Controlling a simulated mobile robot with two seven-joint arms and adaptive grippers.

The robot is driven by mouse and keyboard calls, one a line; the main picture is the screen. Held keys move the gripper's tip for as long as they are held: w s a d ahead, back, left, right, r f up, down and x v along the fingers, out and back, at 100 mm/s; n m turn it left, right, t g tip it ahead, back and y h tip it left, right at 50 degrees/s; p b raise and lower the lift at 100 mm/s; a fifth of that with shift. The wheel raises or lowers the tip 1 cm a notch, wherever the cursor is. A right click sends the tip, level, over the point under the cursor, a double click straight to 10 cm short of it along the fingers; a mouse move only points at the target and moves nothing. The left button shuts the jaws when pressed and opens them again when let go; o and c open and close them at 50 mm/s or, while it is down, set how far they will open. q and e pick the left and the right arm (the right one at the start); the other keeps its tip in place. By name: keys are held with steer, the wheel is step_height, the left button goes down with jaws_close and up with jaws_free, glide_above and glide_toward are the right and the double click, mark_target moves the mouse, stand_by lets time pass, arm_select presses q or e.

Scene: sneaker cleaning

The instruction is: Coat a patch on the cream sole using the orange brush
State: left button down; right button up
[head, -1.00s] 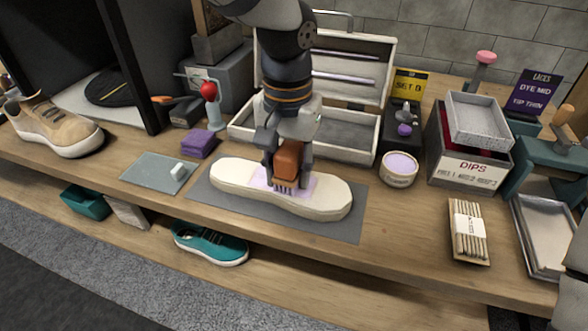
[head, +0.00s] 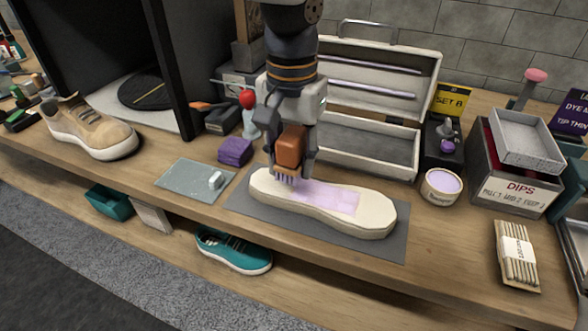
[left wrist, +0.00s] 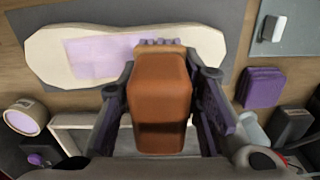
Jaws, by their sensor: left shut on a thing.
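The cream sole (head: 375,213) lies flat on a grey mat (head: 385,246) on the bench. A pale lilac patch (head: 330,198) covers its middle part, and it also shows in the left wrist view (left wrist: 92,58). My left gripper (head: 291,158) is shut on the orange brush (head: 290,147), which fills the space between the fingers in the left wrist view (left wrist: 160,100). The lilac-tinted bristles point down at the left part of the sole, at the left end of the patch. I cannot tell whether they touch. My right gripper is not in view.
A tub of lilac paste (head: 441,187) stands right of the sole. A purple block (head: 235,151) and a small mat with a white piece (head: 190,178) lie left. An open white case (head: 375,147) stands close behind. A tan sneaker (head: 90,127) sits far left.

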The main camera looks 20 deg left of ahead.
mark_target(293, 133)
arm_select(q)
steer(key=shift+r, duration=2.6)
